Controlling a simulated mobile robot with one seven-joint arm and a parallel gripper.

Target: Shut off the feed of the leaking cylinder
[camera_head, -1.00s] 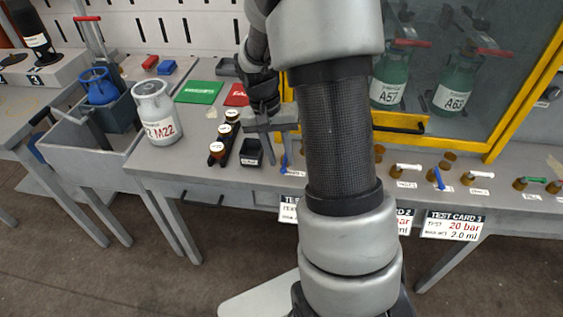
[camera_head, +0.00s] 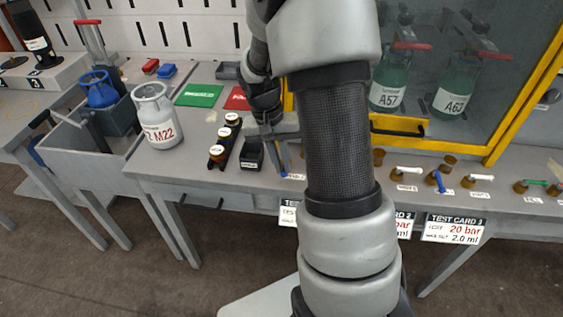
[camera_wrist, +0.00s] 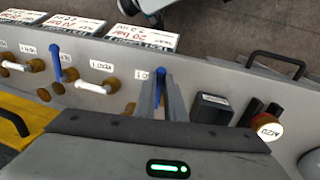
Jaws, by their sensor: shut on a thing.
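My gripper (camera_wrist: 165,98) is shut on the blue valve lever (camera_wrist: 160,74) at the table's front, beside the black box. In the head view the same blue lever (camera_head: 284,160) shows just under my fingers, partly hidden. Its brass body is mostly covered by my fingers and arm. Two green cylinders, A57 (camera_head: 388,92) and A63 (camera_head: 455,98), stand behind the glass of a yellow-framed cabinet, each with a red handle on top. Other valves line the table front, among them a white lever (camera_head: 408,168) and a blue lever (camera_head: 439,181). No leak is visible.
A grey M22 cylinder (camera_head: 157,118) stands at the table's left. Test cards (camera_head: 454,228) hang on the front edge. The yellow cabinet frame (camera_head: 400,127) rises behind the valves.

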